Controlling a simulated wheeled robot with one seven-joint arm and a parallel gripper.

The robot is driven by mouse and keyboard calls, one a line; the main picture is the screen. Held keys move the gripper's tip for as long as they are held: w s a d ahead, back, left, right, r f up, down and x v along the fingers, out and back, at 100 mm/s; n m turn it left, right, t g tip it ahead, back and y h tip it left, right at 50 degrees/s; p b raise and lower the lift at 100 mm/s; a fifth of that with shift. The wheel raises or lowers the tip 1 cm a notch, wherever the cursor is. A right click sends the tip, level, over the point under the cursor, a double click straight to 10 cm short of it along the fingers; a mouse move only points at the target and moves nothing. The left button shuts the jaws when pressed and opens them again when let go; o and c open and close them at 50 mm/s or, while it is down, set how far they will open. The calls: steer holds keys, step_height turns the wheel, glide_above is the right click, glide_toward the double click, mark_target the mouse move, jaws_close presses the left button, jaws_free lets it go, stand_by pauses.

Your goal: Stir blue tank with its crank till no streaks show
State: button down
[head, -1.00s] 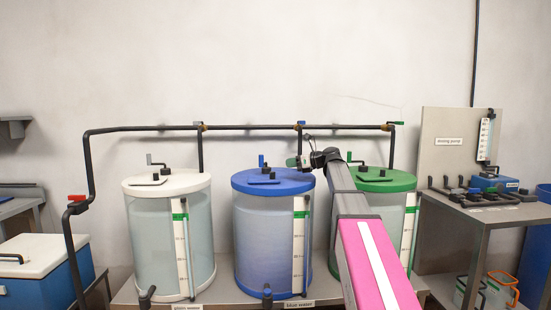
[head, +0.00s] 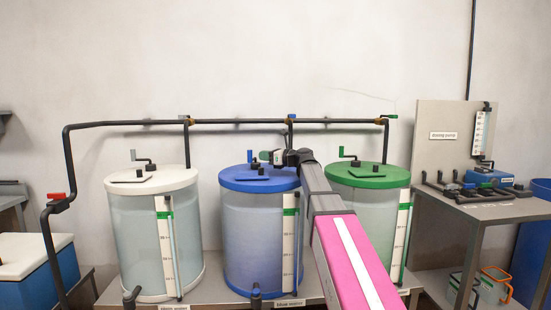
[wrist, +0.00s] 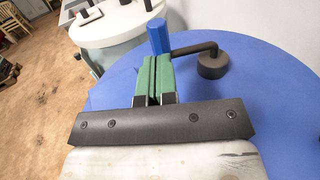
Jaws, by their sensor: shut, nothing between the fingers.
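The blue tank (head: 262,235) stands in the middle of the bench with a blue lid (head: 240,181). Its liquid is deeper blue low down and paler above; fine streaks are hard to make out. The crank on its lid has an upright blue handle (wrist: 158,37), a black arm and a black hub (wrist: 212,66). The blue handle also shows in the head view (head: 250,156). My gripper (wrist: 157,60) is shut and empty, its green fingers pressed together. The fingertips are right by the handle, not around it; whether they touch it I cannot tell.
A white tank (head: 155,240) stands left and a green-lidded tank (head: 370,215) right, each with a crank. A black pipe (head: 240,121) runs behind and above the tanks. A grey side table (head: 485,210) with a dosing pump board is at the right.

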mark_target(251, 155)
steer(key=shift+x, duration=1.65)
steer(key=shift+s+a+t, duration=0.1)
steer(key=shift+a+t, duration=0.05)
steer(key=shift+t, duration=0.15)
steer(key=shift+a+m+t+h, duration=0.6)
steer(key=shift+m+t, duration=0.2)
steer(key=shift+w+a, duration=0.25)
steer(key=shift+a, duration=0.35)
steer(key=shift+w+a, duration=0.2)
steer(key=shift+a, duration=0.45)
steer(key=shift+w+a, duration=0.25)
steer(key=shift+a, duration=0.35)
steer(key=shift+x, duration=1.3)
steer(key=shift+w+a, duration=0.65)
steer(key=shift+w, duration=0.25)
